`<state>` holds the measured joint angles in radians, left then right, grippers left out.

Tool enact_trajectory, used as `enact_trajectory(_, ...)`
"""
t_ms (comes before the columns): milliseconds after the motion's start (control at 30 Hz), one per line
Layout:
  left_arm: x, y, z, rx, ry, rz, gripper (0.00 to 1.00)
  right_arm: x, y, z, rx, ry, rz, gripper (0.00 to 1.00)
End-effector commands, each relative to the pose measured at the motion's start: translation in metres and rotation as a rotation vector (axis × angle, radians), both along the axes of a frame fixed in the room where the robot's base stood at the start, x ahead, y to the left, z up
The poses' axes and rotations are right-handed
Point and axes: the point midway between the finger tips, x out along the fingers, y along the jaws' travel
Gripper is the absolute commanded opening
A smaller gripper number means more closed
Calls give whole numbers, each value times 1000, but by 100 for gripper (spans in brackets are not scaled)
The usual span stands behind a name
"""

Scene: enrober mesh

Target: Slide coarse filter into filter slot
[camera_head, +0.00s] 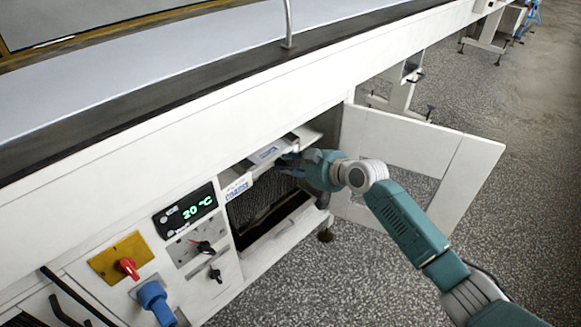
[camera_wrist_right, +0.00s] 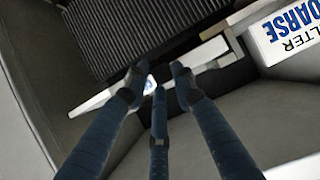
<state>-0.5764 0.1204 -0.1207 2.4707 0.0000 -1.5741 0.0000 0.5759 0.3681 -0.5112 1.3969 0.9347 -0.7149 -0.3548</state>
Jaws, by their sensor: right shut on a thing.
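My right gripper (camera_head: 285,163) reaches into the open compartment of the white machine. In the right wrist view its fingers (camera_wrist_right: 157,80) are closed around a thin white edge with a small blue mark, which looks like the coarse filter (camera_wrist_right: 98,102). Its front is mostly hidden by the fingers. In the head view a white labelled piece (camera_head: 264,154) shows beside the fingers. A white "FILTER COARSE" label (camera_head: 237,188) marks the slot area at the compartment's upper left; it also shows large in the right wrist view (camera_wrist_right: 290,34). How far the filter is in the slot cannot be told.
A dark ribbed block (camera_wrist_right: 140,22) lies close beyond the fingers. The white door (camera_head: 455,150) stands open right of the compartment, close to my right arm. A display (camera_head: 185,211) and knobs (camera_head: 206,247) are at left. The floor in front is clear.

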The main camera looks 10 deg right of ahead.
Motion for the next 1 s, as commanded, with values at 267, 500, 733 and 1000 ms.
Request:
enact_trajectory(267,0,0,-4,1,0,0,31,6,5,0,1,-2,0,0)
enact_trajectory(500,-1,0,-6,1,1,0,31,11,8,0,1,-1,0,0)
enact_trajectory(733,-1,0,-8,0,-1,0,31,15,12,1,2,-1,1,0)
enact_trajectory(1000,-1,0,-7,0,0,0,31,16,13,1,1,-1,0,47)
